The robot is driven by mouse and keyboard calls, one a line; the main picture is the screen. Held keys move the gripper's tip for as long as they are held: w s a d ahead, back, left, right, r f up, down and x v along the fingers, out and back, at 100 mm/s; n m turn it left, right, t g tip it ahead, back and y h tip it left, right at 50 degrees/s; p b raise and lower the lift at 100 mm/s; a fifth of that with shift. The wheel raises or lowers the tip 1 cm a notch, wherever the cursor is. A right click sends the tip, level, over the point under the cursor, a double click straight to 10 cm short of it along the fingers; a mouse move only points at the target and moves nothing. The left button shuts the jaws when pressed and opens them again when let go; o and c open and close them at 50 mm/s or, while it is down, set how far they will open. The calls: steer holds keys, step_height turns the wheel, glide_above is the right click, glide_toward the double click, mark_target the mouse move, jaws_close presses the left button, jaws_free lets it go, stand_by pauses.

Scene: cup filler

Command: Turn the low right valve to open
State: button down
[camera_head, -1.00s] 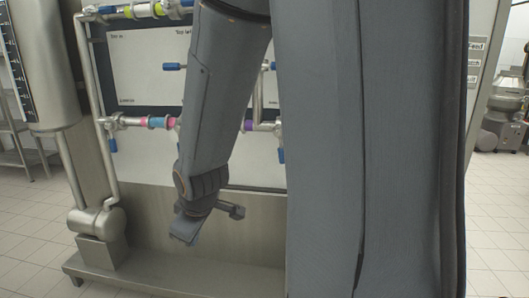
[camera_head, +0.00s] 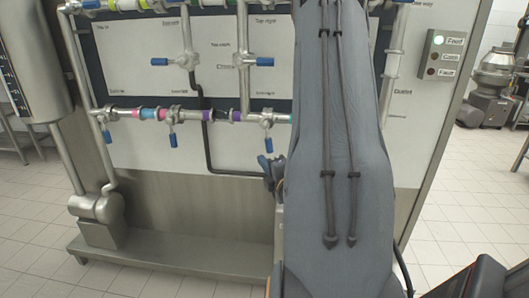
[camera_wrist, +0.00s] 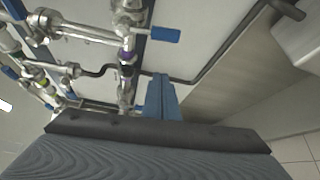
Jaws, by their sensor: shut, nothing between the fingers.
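The low right valve (camera_head: 267,125) sits on the lower horizontal pipe, just left of my arm in the head view. Its blue handle (camera_head: 268,145) points straight down. In the wrist view what looks like the same handle (camera_wrist: 165,35) points right, beside a purple-banded pipe joint. My gripper (camera_head: 265,162) is below and close to the handle in the head view, partly hidden by my arm. In the wrist view the blue fingers (camera_wrist: 161,76) are together and empty, apart from the handle in the picture.
Other blue-handled valves hang on the lower pipe, such as the middle one (camera_head: 173,139) and the left one (camera_head: 106,136). Upper handles (camera_head: 264,62) point sideways. A dark bent pipe (camera_head: 210,160) runs below the lower pipe. A status box (camera_head: 444,56) is at the right.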

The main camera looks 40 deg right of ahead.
mark_target(268, 138)
steer(key=w+d+p, duration=0.2)
steer(key=w+d, duration=0.4)
steer(key=shift+w+p, duration=0.35)
steer(key=shift+d+f, duration=0.1)
steer(key=shift+d, duration=0.05)
steer(key=shift+s, duration=0.1)
